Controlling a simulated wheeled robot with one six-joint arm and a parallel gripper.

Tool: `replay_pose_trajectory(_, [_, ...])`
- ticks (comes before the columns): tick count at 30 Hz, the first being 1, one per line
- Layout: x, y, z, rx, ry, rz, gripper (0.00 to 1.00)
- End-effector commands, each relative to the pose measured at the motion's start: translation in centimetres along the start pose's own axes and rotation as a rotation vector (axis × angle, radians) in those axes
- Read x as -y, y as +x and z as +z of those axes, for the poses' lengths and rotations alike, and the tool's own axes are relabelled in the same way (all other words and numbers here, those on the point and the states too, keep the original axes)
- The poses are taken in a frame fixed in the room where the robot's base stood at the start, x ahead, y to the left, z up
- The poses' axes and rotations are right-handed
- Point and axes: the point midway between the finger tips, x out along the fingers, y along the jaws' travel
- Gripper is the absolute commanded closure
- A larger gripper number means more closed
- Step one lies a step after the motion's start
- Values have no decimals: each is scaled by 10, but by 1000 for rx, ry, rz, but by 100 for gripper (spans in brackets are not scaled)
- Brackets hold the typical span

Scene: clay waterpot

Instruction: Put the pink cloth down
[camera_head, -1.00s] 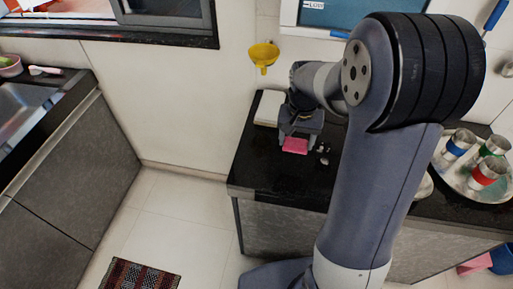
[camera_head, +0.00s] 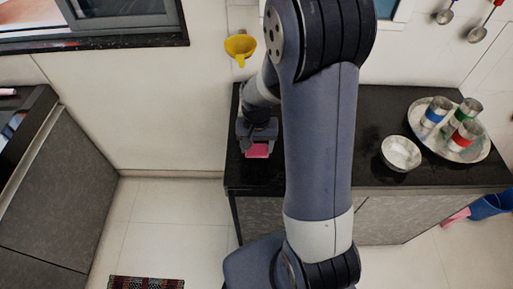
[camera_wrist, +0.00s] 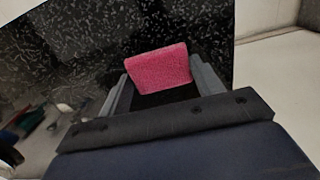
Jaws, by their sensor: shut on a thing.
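The pink cloth (camera_head: 257,151) is a small folded block at the left end of the black counter (camera_head: 375,105). My gripper (camera_head: 257,143) is shut on it, with the cloth between the two fingers. In the wrist view the cloth (camera_wrist: 158,68) shows between the grey fingertips, over the speckled black counter top (camera_wrist: 70,50). I cannot tell whether its lower edge touches the counter.
A yellow funnel (camera_head: 240,47) hangs on the wall behind. The counter's left edge is close to my gripper.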

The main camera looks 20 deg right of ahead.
Motion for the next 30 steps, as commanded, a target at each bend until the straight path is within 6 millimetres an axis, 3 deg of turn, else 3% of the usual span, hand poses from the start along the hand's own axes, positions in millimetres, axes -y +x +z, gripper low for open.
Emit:
replay_pose_trajectory(4, [0, 15, 0, 1, 0, 0, 62])
replay_pose_trajectory(16, [0, 22, 0, 0, 0, 0, 62])
replay_pose_trajectory(17, [0, 20, 0, -1, 0, 0, 36])
replay_pose_trajectory(24, [0, 20, 0, 0, 0, 0, 16])
replay_pose_trajectory(30, [0, 20, 0, 1, 0, 0, 16])
